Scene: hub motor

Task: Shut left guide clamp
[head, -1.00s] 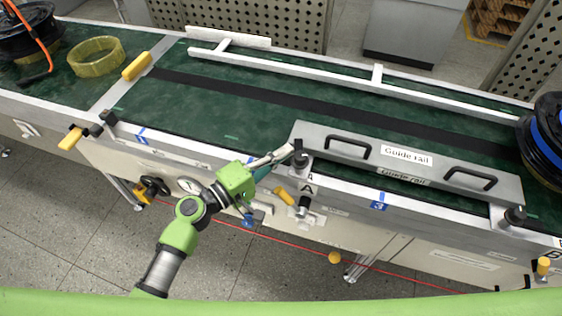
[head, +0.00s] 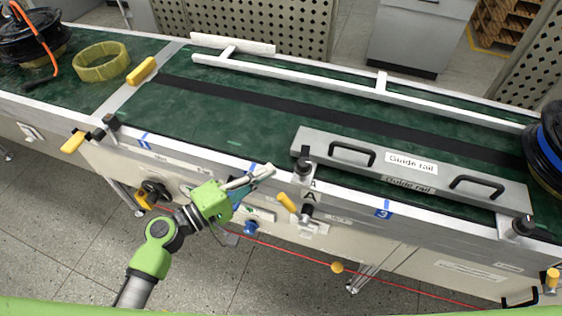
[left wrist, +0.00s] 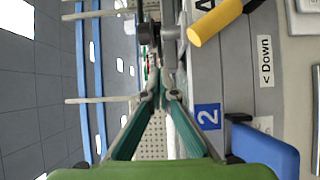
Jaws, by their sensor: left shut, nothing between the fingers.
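The left guide clamp, marked A, is on the conveyor's front side at the left end of the guide rail (head: 345,141). Its yellow handle (head: 287,203) points up and left from its metal bracket. Its black-topped post (head: 304,168) stands at the rail's left corner. My left gripper (head: 270,171) is shut and empty, left of the post and above the handle, apart from both. In the left wrist view, the gripper (left wrist: 160,88) has its fingers together, with the yellow handle (left wrist: 216,22) up and right and the black knob (left wrist: 150,33) above. My right gripper is not in view.
The right clamp's yellow handle (head: 552,279) and black knob (head: 517,226) are at the right. A blue knob (head: 250,227) is below my left gripper. Another yellow handle (head: 73,142) juts out at the left. The green belt (head: 205,115) left of the rail is clear.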

